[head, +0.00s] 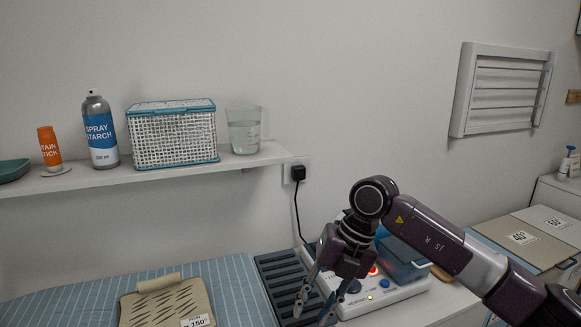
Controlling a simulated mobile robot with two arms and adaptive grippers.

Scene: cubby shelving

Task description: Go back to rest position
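My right gripper (316,306) comes in from the right and points down, its fingers apart. Nothing shows between them. It hangs in front of a white appliance (377,306) with blue knobs and a glowing red light, over its left edge and a dark ribbed tray (282,277). The gripper and arm hide part of the appliance and of the blue container (400,262) on it. I cannot tell whether the fingertips touch anything. My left gripper is not in view.
A wall shelf (75,181) holds an orange stain stick (49,149), a spray starch can (100,132), a white basket (175,137) and a measuring jug (244,132). Below, a beige pad (167,306) lies on a striped ironing surface (226,284). A black cord (297,215) hangs behind the gripper.

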